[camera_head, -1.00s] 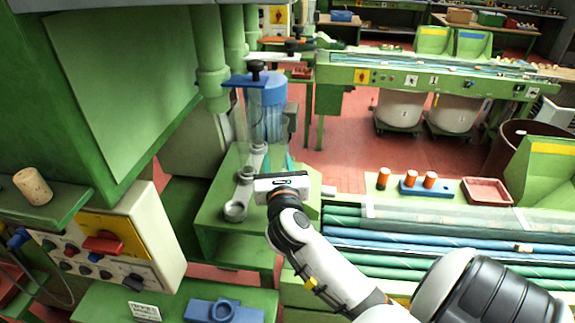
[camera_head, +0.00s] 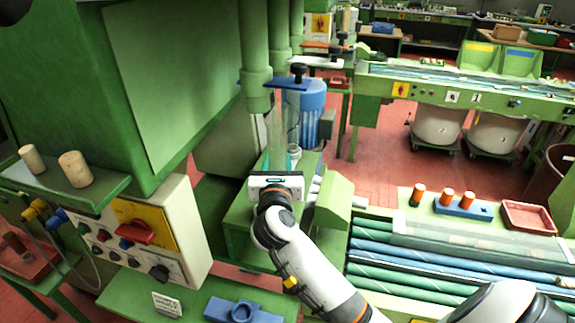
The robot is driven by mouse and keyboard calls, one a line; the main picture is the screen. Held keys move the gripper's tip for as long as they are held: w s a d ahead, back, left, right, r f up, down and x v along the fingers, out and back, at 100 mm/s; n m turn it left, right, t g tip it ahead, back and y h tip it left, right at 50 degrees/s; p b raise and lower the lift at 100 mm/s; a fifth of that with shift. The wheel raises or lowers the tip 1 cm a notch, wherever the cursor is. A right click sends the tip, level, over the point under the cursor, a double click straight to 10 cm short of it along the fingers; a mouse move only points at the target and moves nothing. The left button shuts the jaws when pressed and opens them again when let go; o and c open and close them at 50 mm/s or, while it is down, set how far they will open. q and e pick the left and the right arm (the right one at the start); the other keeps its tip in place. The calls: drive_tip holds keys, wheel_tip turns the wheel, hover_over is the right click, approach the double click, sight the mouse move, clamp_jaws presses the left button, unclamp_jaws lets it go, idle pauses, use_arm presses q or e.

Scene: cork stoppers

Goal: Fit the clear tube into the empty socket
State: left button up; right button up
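My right gripper (camera_head: 275,181) is at the green machine stand (camera_head: 238,219), with its arm coming in from the lower right. I cannot tell whether the gripper touches a tube. The row of grey ring sockets on the stand is mostly hidden behind the gripper. A blue block with a round socket (camera_head: 241,311) lies on the lower green table. My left gripper is not in view.
A control box (camera_head: 150,235) and a shelf with two corks (camera_head: 75,168) are at the left. Green and blue rolls (camera_head: 440,262) lie at the right. Orange-topped pieces in a blue holder (camera_head: 462,207) and a red tray (camera_head: 528,217) stand behind them.

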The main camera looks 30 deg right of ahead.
drive_tip(key=shift+w+a+b, duration=0.3)
drive_tip(key=shift+w+a, duration=0.9)
drive_tip(key=shift+w, duration=0.15)
drive_tip(key=shift+f+b, duration=0.35)
drive_tip(key=shift+f, duration=0.2)
drive_tip(key=shift+f+b, duration=1)
drive_tip(key=shift+f, duration=0.4)
idle(0.9)
drive_tip(key=o, duration=1.1)
drive_tip(key=b+v, duration=0.5)
drive_tip(key=v, duration=0.7)
drive_tip(key=shift+s+r, duration=0.1)
